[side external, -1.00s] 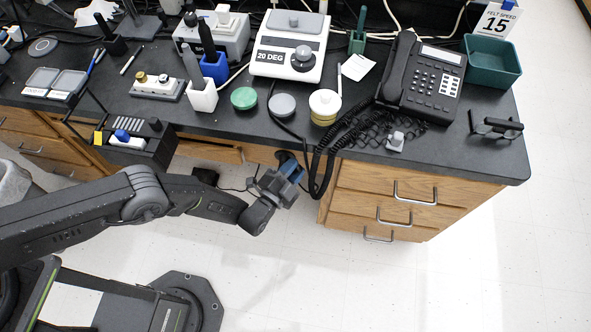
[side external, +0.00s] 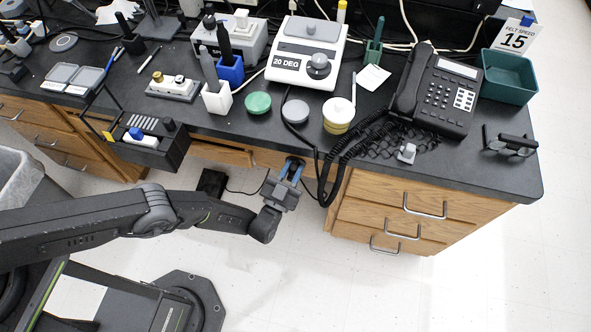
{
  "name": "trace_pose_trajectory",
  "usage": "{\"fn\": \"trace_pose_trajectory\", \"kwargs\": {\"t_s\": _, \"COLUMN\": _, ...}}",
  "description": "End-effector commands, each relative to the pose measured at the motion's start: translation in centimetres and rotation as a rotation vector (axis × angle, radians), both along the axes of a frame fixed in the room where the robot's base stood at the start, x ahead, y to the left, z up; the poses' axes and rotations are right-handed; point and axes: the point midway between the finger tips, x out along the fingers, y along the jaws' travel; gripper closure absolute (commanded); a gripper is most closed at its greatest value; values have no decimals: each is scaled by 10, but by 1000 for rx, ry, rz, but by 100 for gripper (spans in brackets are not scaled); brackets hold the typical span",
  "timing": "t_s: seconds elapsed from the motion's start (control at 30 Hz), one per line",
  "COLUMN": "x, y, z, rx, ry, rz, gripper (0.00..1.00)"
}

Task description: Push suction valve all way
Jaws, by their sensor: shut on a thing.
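My gripper (side external: 292,166) is at the front edge of the bench, just under the worktop, left of the wooden drawers. Its two blue fingers point up toward the edge and are shut on a small dark part there, which looks like the suction valve (side external: 296,160). The fingers and the worktop edge hide most of this part. How far it is pushed in cannot be told from this view.
Black cords (side external: 325,180) hang over the bench edge right beside my gripper. The wooden drawers (side external: 395,222) with metal handles stand to the right. A black tray (side external: 165,155) hangs at the bench front on the left. The floor (side external: 330,285) in front is clear.

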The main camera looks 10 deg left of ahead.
Motion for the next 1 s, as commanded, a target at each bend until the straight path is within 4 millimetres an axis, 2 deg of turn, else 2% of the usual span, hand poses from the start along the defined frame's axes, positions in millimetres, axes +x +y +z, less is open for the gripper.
{"fn": "trace_pose_trajectory", "kwargs": {"t_s": 0.27, "x": 1, "y": 3, "z": 1, "rx": -77, "ry": 1, "rz": 1, "gripper": 100}}
{"fn": "trace_pose_trajectory", "kwargs": {"t_s": 0.73, "x": 1, "y": 4, "z": 1, "rx": -87, "ry": 1, "rz": 3, "gripper": 100}}
{"fn": "trace_pose_trajectory", "kwargs": {"t_s": 0.77, "x": 1, "y": 4, "z": 1, "rx": -87, "ry": 1, "rz": 3, "gripper": 74}}
{"fn": "trace_pose_trajectory", "kwargs": {"t_s": 1.0, "x": 1, "y": 4, "z": 1, "rx": -85, "ry": 1, "rz": 1, "gripper": 52}}
